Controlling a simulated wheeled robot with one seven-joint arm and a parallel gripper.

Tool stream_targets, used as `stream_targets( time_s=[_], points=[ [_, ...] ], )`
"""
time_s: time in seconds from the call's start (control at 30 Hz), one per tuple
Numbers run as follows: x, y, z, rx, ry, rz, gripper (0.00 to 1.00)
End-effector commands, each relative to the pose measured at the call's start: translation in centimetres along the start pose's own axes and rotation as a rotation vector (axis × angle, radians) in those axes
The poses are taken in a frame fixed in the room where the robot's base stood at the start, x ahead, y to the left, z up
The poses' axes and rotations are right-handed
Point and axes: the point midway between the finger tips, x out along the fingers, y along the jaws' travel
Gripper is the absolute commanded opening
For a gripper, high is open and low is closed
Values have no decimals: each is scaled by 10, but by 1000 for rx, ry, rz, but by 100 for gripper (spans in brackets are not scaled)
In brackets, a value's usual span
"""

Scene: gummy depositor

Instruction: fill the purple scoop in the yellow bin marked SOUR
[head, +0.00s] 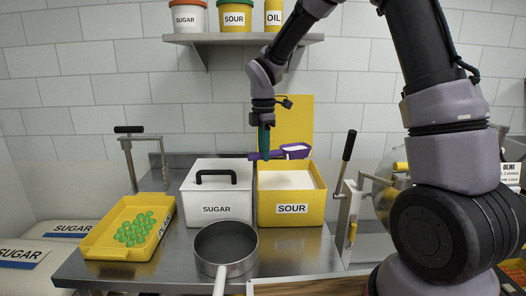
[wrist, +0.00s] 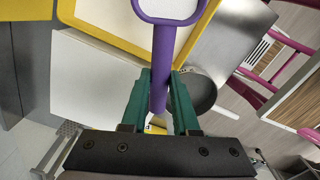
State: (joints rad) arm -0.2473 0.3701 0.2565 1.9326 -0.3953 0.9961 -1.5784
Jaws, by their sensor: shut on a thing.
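My gripper (head: 264,141) is shut on the handle of the purple scoop (head: 281,153). In the wrist view the scoop (wrist: 165,40) stands between the green fingers of my gripper (wrist: 160,100), its bowl toward the top of the picture. The scoop is above the yellow bin marked SOUR (head: 291,209), near its back edge. White powder (head: 288,180) shows inside the bin. The scoop's bowl looks white inside in both views; I cannot tell whether that is powder or its lining. The bin's yellow lid or panel (head: 293,118) stands upright behind it.
A white SUGAR bin (head: 216,190) with its lid on stands just left of the SOUR bin. A yellow tray (head: 102,243) of green gummies and a grey pan (head: 226,244) are in front. A lever (head: 347,160) rises at the right. A shelf (head: 243,38) with labelled containers hangs above.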

Motion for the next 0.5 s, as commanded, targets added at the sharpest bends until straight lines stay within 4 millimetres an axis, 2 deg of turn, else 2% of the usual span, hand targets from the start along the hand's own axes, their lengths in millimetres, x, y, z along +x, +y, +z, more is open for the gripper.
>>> stream_targets(
  time_s=[0.3,0.5],
  points=[
    [-1,0,0,0,0,1,0],
    [-18,1,0,1,0,4,0]
  ],
)
